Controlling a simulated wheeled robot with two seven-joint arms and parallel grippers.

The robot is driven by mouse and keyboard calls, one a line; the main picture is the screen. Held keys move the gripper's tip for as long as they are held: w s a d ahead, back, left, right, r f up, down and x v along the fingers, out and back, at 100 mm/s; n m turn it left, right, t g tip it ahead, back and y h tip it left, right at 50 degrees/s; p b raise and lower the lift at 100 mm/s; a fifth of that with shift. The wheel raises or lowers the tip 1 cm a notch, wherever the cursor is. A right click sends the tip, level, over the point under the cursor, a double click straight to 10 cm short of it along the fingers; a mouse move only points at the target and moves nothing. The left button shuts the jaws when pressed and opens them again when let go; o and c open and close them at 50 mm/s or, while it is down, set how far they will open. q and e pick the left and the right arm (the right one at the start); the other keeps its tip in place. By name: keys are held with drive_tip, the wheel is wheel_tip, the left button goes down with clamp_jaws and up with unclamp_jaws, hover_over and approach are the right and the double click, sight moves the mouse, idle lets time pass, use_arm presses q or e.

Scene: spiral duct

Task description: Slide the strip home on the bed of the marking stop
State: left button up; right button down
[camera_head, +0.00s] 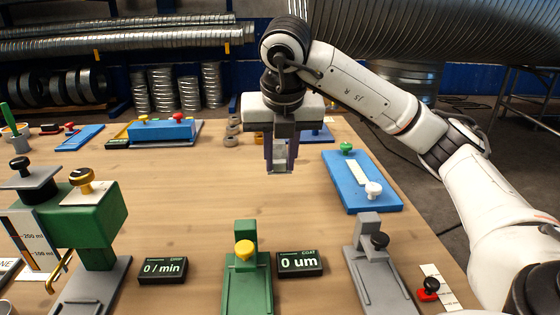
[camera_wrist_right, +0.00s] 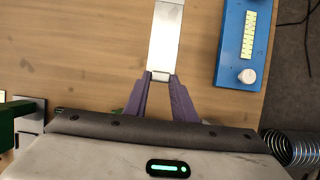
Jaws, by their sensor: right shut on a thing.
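My right gripper (camera_head: 280,168) hangs above the middle of the table, fingers pointing down. In the right wrist view the gripper (camera_wrist_right: 160,80) is shut on one end of a pale metal strip (camera_wrist_right: 166,38), which extends away from the fingertips. In the head view the strip is mostly hidden by the fingers. No label shows which fixture is the marking stop. The candidates include a grey fixture (camera_head: 366,257) with a black knob and a green fixture (camera_head: 249,285) with a yellow knob. My left gripper is not in view.
A blue block (camera_head: 340,195) with green and white knobs and a pale scaled inset lies to the right. Two black displays (camera_head: 300,264) (camera_head: 163,270) stand at the front. A green dispenser stand (camera_head: 95,215) is at left. The wooden table's middle (camera_head: 215,195) is clear.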

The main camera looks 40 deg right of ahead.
use_arm(q)
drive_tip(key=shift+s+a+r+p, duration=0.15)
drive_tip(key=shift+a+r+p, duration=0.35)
drive_tip(key=shift+p, duration=0.45)
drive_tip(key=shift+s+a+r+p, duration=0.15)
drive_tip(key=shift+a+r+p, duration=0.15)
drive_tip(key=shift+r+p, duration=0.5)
